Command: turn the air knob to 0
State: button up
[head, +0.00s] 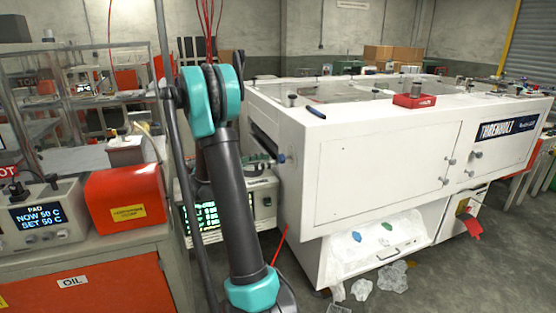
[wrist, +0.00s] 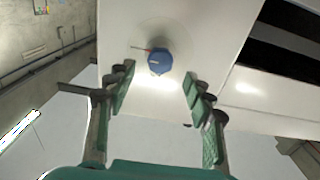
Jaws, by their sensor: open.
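A round blue knob (wrist: 159,62) sits on the white end face of a large cabinet, with a pale mark on it and a thin dark and red pointer at its upper left. In the head view the knob (head: 281,158) shows small, on the cabinet's left end. My gripper (wrist: 157,85) is open and empty in the wrist view, its two green-padded fingers pointing at the face. The knob lies between and just beyond the fingertips, apparently untouched. Any scale numbers are too small to read.
The white cabinet (head: 375,160) fills the right side, with a red tray (head: 414,100) on top. A unit with a green screen (head: 205,215) stands behind my arm. A red box (head: 125,198) and a heater display (head: 40,215) are at the left. Crumpled plastic (head: 393,276) lies on the floor.

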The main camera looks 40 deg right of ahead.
aim_at(279, 158)
jog(key=x, duration=0.6)
jog(key=shift+c, duration=0.2)
jog(key=c, duration=1.1)
jog(key=shift+c, duration=0.2)
